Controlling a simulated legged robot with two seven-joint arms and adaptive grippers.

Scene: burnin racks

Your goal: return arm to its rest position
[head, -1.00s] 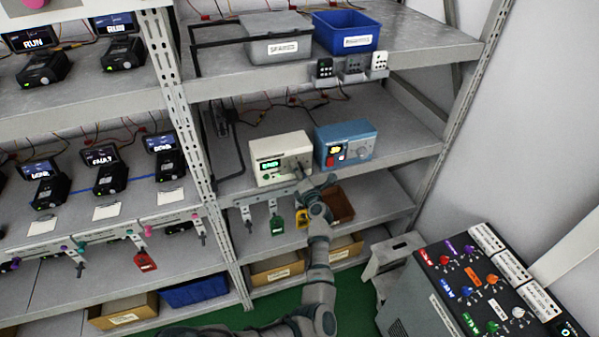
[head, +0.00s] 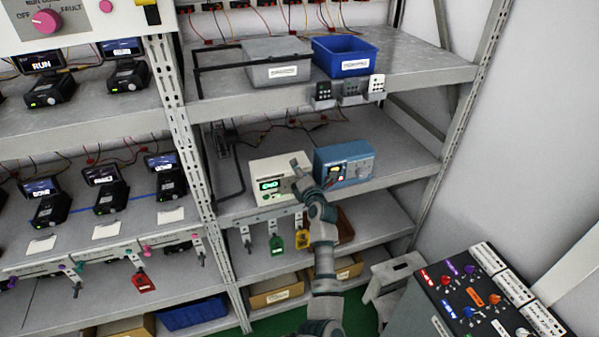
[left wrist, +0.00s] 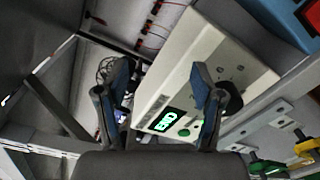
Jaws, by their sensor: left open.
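My left arm rises from the bottom of the head view, and its gripper (head: 301,170) is in front of the right part of the cream instrument box (head: 266,172). In the left wrist view the two fingers of the gripper (left wrist: 162,88) are spread wide with nothing held between them. The cream box (left wrist: 190,70) with its lit green display lies beyond them, and a dark knob (left wrist: 232,97) shows beside the right finger. I cannot tell whether that finger touches the knob. My right gripper is not in view.
A blue instrument box (head: 344,163) stands right of the cream box. Coloured tags, one green (head: 277,244), hang from the shelf edge below. A rack upright (head: 190,150) stands left, a grey step stool (head: 390,280) and control console (head: 470,300) at lower right.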

